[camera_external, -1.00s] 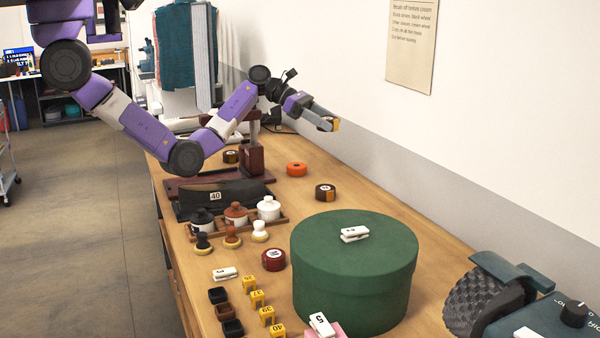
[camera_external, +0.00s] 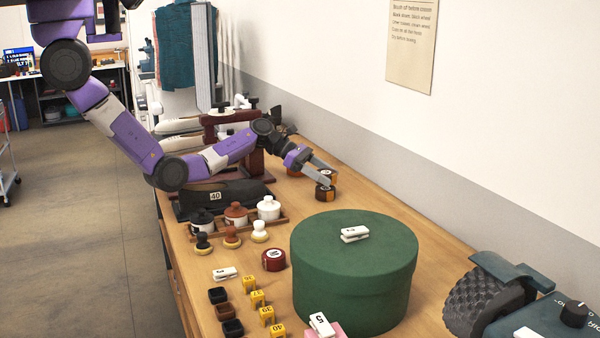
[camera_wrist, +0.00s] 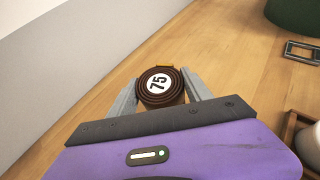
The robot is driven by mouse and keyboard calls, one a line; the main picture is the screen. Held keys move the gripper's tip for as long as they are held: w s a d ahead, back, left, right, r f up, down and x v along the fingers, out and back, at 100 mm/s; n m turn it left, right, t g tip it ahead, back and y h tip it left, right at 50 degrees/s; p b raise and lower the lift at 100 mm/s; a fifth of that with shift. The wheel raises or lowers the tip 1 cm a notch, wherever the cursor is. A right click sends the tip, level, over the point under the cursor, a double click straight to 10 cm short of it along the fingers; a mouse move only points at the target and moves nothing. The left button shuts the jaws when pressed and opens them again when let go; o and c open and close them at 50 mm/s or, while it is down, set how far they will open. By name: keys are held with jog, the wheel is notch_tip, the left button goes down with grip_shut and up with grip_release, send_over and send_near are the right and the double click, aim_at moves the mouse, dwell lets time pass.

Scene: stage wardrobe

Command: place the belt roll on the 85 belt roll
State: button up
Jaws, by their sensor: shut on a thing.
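My gripper (camera_external: 318,172) is low over the bench and shut on a dark brown belt roll marked 75, which shows between the fingers in the wrist view (camera_wrist: 160,86).
A dark red roll (camera_external: 274,260) lies nearer the camera. A big green round box (camera_external: 353,280) stands to the front right. Lidded pots (camera_external: 268,208) stand left. The wall runs along the bench's back.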

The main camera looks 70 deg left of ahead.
jog(key=shift+f, duration=0.8)
jog(key=o, duration=1.5)
jog(key=shift+f, duration=0.15)
jog(key=shift+c, duration=0.2)
